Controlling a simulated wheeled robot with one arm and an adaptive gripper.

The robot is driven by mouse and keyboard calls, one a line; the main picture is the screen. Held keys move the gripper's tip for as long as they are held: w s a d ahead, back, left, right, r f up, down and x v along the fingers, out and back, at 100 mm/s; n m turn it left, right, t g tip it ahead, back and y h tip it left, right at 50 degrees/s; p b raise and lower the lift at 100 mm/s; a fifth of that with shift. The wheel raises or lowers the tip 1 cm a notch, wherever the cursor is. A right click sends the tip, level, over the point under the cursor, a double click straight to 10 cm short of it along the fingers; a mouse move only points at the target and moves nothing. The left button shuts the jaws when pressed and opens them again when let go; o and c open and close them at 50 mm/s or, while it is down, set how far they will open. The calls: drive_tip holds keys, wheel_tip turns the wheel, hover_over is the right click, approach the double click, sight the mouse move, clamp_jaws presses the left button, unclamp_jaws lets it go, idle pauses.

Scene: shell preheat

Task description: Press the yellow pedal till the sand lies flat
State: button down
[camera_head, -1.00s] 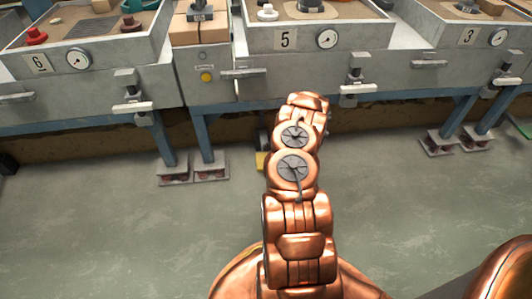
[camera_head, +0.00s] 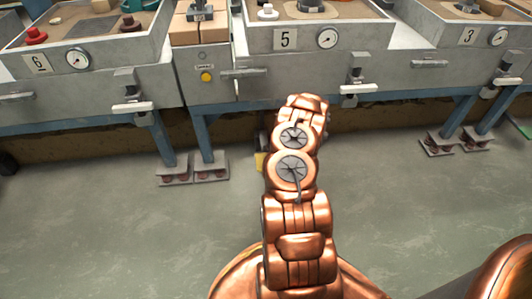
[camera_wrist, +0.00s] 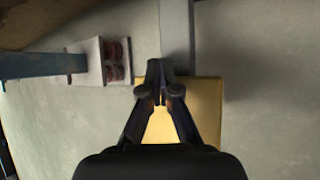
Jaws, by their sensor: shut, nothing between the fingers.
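The yellow pedal (camera_wrist: 208,108) is a flat yellow plate low over the floor in the wrist view. In the head view only a small yellow corner of it (camera_head: 261,162) shows left of my arm, which hides the rest. My gripper (camera_wrist: 158,72) is shut and empty. In the wrist view its dark fingers lie over the left part of the pedal; whether they touch it, I cannot tell. Sand (camera_head: 337,10) shows in the box marked 5 (camera_head: 262,42), around a grey piece. The picture cuts off its far part, so I cannot tell whether it lies flat.
A panel with a yellow button (camera_head: 207,77) is left of box 5. Blue legs (camera_head: 209,140) end in footplates (camera_wrist: 90,55). The near floor (camera_head: 110,235) is clear.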

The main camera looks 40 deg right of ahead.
drive_tip(key=shift+s+f+b, duration=0.15)
drive_tip(key=shift+f+b, duration=1)
drive_tip(key=shift+f, duration=1.1)
idle(2.2)
drive_tip(key=shift+a+r, duration=0.1)
drive_tip(key=shift+r, duration=0.1)
drive_tip(key=shift+r+p, duration=1.05)
drive_tip(key=shift+r, duration=1.65)
drive_tip(key=shift+w+d+r+p, duration=0.15)
drive_tip(key=shift+r+p, duration=0.55)
drive_tip(key=shift+r, duration=0.55)
drive_tip(key=shift+w+d+r+p, duration=0.15)
drive_tip(key=shift+r+p, duration=0.55)
drive_tip(key=shift+r, duration=0.55)
drive_tip(key=shift+a, duration=0.1)
